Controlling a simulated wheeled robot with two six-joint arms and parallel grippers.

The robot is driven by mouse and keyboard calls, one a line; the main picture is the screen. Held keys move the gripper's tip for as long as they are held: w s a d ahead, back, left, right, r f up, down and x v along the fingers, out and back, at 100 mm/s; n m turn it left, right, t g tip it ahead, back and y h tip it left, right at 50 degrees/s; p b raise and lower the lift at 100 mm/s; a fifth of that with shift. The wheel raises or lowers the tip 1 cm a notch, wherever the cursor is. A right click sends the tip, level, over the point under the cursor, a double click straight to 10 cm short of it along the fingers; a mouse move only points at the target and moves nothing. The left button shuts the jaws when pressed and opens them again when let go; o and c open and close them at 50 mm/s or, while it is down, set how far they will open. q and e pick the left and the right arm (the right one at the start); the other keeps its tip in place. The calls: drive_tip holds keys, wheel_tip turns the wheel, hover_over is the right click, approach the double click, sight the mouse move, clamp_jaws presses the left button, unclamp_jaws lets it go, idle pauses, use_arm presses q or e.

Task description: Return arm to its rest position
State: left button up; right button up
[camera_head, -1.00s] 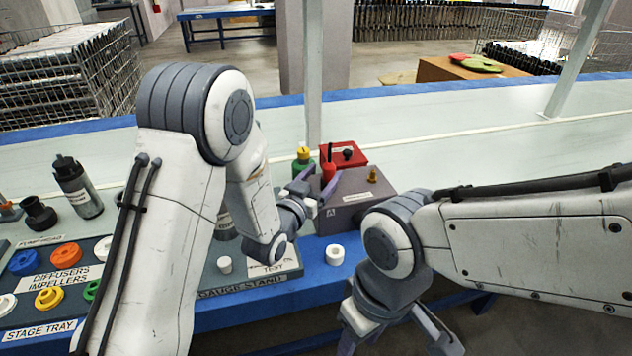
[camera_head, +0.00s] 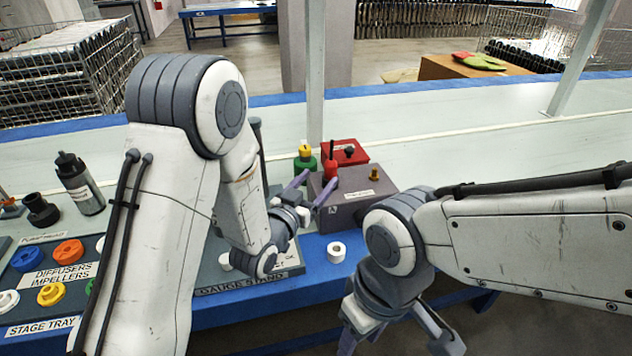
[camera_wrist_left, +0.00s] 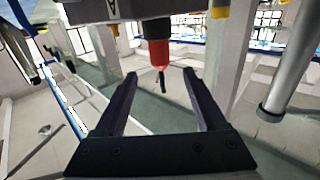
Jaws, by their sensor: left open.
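My left gripper (camera_head: 312,190) is in the middle of the head view, in front of the grey box, with its two purple fingers spread. In the left wrist view the left gripper (camera_wrist_left: 165,95) is open, with nothing between its fingers. A red part with a black tip (camera_wrist_left: 160,62) shows beyond the fingers there. My right gripper (camera_head: 400,335) is at the bottom of the head view, past the table's front edge. Its fingers are partly cut off by the frame, and a gap shows between them.
A grey box (camera_head: 352,208), a red box (camera_head: 345,152), and green and red bottles stand near the left gripper. The stage tray (camera_head: 45,325) holds colored rings at left. The table's right side is clear.

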use_arm(q)
drive_tip(key=shift+s+d+f+g, duration=0.1)
drive_tip(key=shift+s+d+g, duration=0.05)
drive_tip(key=shift+d+g, duration=0.25)
drive_tip(key=s+a+m+g+y, duration=0.1)
drive_tip(key=s+g+y, duration=0.2)
drive_tip(key=s+g, duration=0.95)
drive_tip(key=s+a+m+g+y, duration=0.1)
drive_tip(key=s+g+y, duration=0.25)
drive_tip(key=s, duration=1.75)
wheel_tip(320, 180, up, 24)
drive_tip(key=p, duration=2.5)
drive_tip(key=shift+w+a, duration=0.2)
drive_tip(key=shift+w, duration=0.2)
